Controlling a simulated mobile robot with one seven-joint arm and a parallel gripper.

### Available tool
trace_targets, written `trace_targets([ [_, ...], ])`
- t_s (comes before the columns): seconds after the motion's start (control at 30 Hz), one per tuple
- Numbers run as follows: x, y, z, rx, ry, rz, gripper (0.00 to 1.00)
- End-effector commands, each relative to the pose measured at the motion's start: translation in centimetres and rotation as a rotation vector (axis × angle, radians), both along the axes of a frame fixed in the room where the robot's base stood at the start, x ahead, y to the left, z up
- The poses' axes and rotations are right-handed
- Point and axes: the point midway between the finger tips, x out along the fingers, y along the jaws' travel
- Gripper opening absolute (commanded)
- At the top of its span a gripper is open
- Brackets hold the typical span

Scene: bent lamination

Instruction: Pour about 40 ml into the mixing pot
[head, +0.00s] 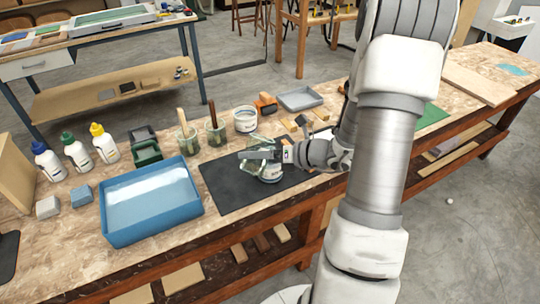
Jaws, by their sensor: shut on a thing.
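My gripper (268,154) is shut on a clear, greenish container (258,142) and holds it over the black mat (228,189). The container looks tilted; its contents and lip are too small to make out. A white pot with a dark label (270,173) stands on the mat just below the gripper and is probably the mixing pot. The gripper and container partly cover its top, so I cannot see into it or tell whether liquid is flowing.
A blue tray (152,234) lies left of the mat. Bottles with blue (47,161), green (76,152) and yellow caps (104,143) stand further left. Behind the mat are brush jars (187,138), a white tub (245,119) and a grey tray (300,98).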

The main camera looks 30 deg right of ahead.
Motion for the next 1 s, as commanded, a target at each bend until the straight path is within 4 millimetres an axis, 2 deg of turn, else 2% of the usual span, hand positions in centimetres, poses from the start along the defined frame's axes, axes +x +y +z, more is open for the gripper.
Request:
trace_targets([
  [0.27,-0.1,0.3,-0.5,-0.039,-0.025,0.0,0.04],
  [1.0,-0.8,1.7,-2.1,-0.346,-0.215,0.001,0.04],
])
